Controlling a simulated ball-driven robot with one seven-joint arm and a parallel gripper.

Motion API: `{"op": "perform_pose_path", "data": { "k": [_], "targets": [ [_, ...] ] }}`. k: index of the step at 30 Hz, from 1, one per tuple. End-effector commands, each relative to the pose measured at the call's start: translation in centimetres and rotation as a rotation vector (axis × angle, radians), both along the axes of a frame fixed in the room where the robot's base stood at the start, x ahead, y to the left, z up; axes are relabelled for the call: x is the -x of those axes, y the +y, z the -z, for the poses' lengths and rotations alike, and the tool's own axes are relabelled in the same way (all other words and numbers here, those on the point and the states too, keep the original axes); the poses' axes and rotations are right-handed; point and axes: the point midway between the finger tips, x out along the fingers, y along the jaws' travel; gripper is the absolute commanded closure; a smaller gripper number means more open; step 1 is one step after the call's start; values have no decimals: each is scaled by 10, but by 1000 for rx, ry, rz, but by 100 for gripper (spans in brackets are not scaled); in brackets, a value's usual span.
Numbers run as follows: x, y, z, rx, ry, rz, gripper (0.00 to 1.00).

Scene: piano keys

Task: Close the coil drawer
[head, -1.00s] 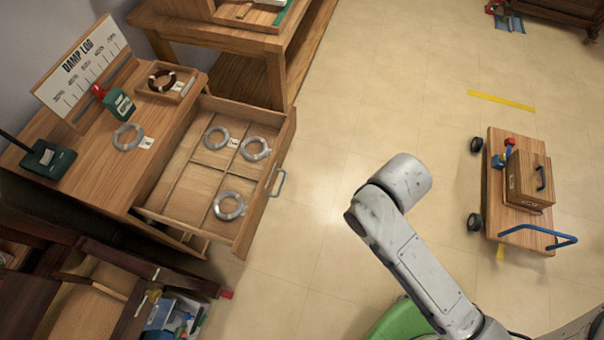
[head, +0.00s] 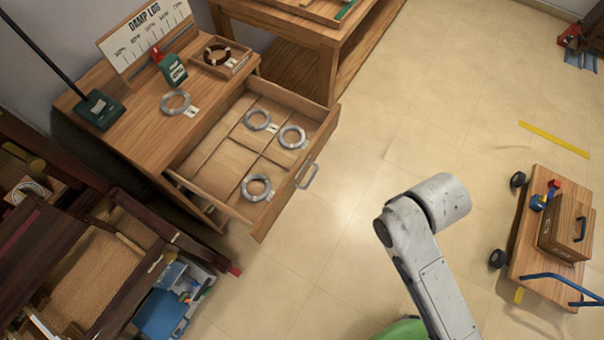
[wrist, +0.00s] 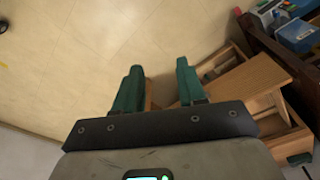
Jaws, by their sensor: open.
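The coil drawer (head: 218,165) is pulled out from the wooden desk (head: 140,128) in the head view. It has compartments, and three grey wire coils lie in it, one of them being the front coil (head: 257,187). A metal handle (head: 307,176) is on its front face. My gripper (wrist: 160,75) shows in the wrist view with its two green fingers apart and nothing between them. It points down over the floor, beside wooden furniture. My gripper is not visible in the head view, where only part of my arm shows to the right of the drawer.
A wooden cart (head: 530,240) with a box stands at the right. A dark wooden piece of furniture (head: 110,240) with a blue bin (head: 165,310) is at the lower left.

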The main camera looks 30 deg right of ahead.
Motion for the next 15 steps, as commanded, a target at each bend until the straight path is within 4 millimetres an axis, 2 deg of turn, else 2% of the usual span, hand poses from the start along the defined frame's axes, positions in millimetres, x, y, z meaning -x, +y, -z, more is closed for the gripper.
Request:
{"op": "perform_pose_path", "data": {
  "k": [2,5,9,12,15],
  "targets": [
    [-4,0,9,-23,-4,13,68],
    [-17,0,36,-108,-23,54,77],
    [-50,-2,90,-332,-96,180,91],
    [-80,-8,119,-522,-182,303,100],
    [-111,-22,137,-712,-289,440,100]
  ]
}}
